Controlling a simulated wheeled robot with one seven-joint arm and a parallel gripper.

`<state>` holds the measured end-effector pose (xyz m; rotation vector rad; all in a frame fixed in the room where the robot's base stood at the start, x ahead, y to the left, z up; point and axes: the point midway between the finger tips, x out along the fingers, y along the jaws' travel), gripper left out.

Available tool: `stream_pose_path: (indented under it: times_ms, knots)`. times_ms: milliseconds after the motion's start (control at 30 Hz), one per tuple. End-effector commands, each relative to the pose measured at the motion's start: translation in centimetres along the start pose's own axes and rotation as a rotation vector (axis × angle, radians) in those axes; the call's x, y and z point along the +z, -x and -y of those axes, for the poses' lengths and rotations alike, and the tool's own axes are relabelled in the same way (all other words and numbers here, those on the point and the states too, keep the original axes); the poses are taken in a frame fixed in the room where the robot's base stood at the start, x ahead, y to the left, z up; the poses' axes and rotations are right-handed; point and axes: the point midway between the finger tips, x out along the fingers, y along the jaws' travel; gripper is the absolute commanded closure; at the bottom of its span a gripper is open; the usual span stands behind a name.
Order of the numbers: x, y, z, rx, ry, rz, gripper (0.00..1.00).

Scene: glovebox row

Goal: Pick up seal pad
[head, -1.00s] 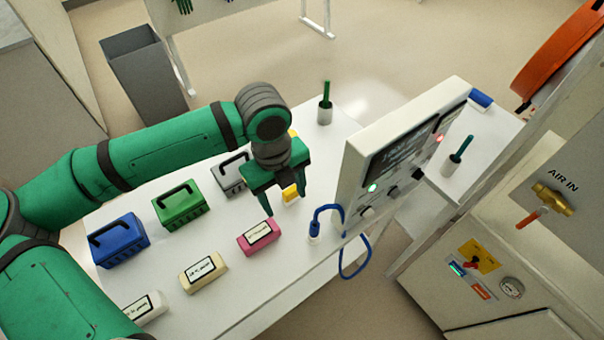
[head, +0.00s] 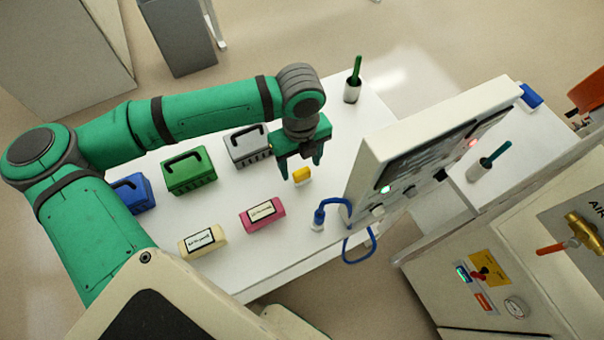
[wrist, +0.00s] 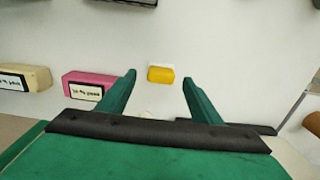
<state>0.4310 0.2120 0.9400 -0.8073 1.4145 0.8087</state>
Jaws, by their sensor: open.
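The seal pad appears to be the small yellow block with a pale edge (head: 302,175). It lies on the white table, right of the grey case and behind the pink block. In the wrist view the yellow pad (wrist: 161,74) shows between the two fingertips. My gripper (head: 301,164) points down over the table with its fingers apart and nothing between them that I can see held. The fingertips look close to the pad, just above or behind it; the exact height gap cannot be told. The gripper also shows in the wrist view (wrist: 159,77).
A pink labelled block (head: 262,213) and a cream one (head: 203,241) lie in front. Grey (head: 248,146), green (head: 189,170) and blue (head: 133,194) handled cases stand behind. A white panel (head: 430,140) with a blue cable (head: 338,204) stands right. A holder (head: 352,90) stands at the back.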

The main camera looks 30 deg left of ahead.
Motion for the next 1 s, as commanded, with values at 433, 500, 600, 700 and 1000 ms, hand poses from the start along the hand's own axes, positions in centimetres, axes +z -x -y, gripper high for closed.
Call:
stream_pose_path:
  times_ms: [433, 500, 600, 700, 1000]
  knots:
    - [-0.3, -4.3, 0.2, -0.001, 0.002, -0.001, 0.41]
    - [-0.2, -4.3, 0.2, -0.001, 0.002, -0.001, 0.41]
    - [-0.2, -4.3, 0.2, -0.001, 0.002, -0.001, 0.43]
    - [-0.2, -4.3, 0.2, -0.001, 0.002, -0.001, 0.67]
    - [-0.2, -4.3, 0.2, -0.001, 0.002, -0.001, 0.82]
